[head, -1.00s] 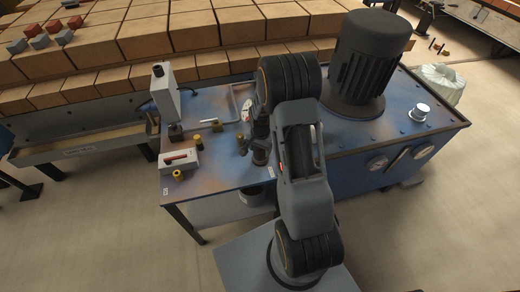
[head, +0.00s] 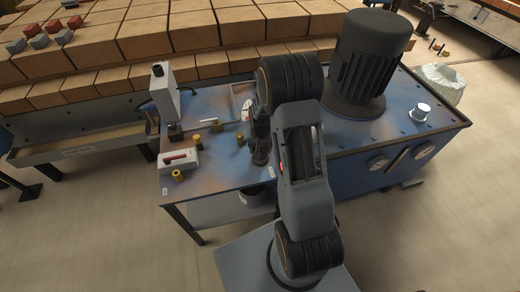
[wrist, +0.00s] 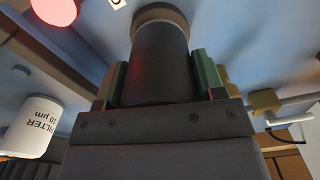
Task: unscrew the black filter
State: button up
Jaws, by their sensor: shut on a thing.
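The black filter (wrist: 160,65) is a dark cylinder in the middle of the wrist view, with a tan ring (wrist: 160,14) at its far end. My gripper (wrist: 162,76) is shut on it, one green-grey finger on each side. I cannot tell there whether the filter is seated or free. A white filter marked "FILTER 10 µm" (wrist: 32,128) is to the left in the wrist view, apart from my gripper.
A white box with a red bar (head: 180,160), a grey device (head: 165,95) and small brass fittings (head: 217,124) stand on the bench (head: 225,180). A big black motor (head: 368,60) stands on the blue tank (head: 440,130) at right. Bricks line the back.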

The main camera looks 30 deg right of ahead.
jog(key=shift+s+f, duration=0.25)
jog(key=shift+f, duration=0.05)
jog(key=shift+n, duration=1.5)
jog(key=shift+n+b, duration=0.3)
jog(key=shift+n, duration=1.1)
jog(key=shift+n, duration=1.4)
jog(key=shift+n, duration=1.5)
